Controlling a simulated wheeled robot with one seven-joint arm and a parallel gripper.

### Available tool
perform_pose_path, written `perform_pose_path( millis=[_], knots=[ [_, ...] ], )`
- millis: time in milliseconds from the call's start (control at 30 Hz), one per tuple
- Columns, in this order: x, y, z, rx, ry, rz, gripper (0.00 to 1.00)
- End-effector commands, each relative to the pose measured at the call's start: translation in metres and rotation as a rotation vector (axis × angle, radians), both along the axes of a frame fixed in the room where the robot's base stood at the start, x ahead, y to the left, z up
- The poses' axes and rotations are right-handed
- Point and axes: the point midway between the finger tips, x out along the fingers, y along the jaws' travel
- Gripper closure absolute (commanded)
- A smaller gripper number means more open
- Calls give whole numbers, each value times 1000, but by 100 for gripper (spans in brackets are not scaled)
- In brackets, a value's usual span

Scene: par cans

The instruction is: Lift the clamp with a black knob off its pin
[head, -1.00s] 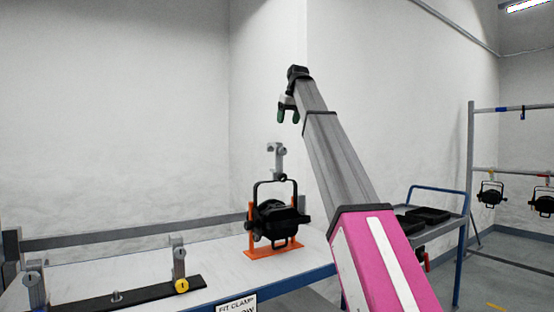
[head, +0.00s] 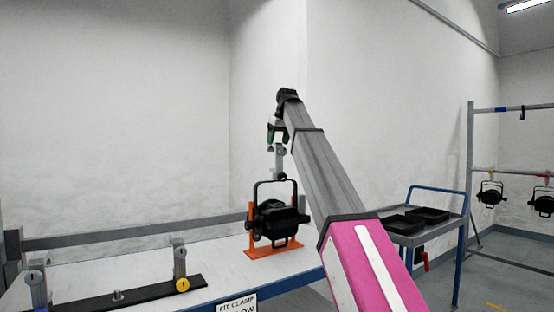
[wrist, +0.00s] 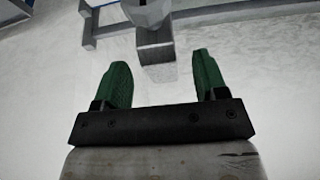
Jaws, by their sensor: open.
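A grey clamp (head: 279,162) stands upright above the yoke of a black par can (head: 276,218), with a small dark round part, seemingly its knob, at its foot. In the wrist view, a grey block-like piece, likely the clamp (wrist: 156,45), shows ahead between the open fingers (wrist: 162,75). I cannot tell whether they touch. A black bar holds a grey clamp with a yellow knob (head: 182,285), a bare pin (head: 117,295) and another clamp (head: 37,288).
The par can sits in an orange stand (head: 273,251) on the white workbench (head: 215,250). A grey trolley (head: 425,230) with black trays stands to the right, beside my arm. A rack (head: 473,180) with hung par cans is at far right.

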Motion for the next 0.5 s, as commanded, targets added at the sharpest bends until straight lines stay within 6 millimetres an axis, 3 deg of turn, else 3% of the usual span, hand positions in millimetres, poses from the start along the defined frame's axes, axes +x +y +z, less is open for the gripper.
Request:
perform_pose_path(
  millis=[133,367,433,500],
  knots=[
    [5,4,-17,-1,1,0,34],
    [7,4,-19,0,0,0,34],
    [7,4,-19,0,0,0,50],
    [7,4,-19,0,0,0,73]
  ],
)
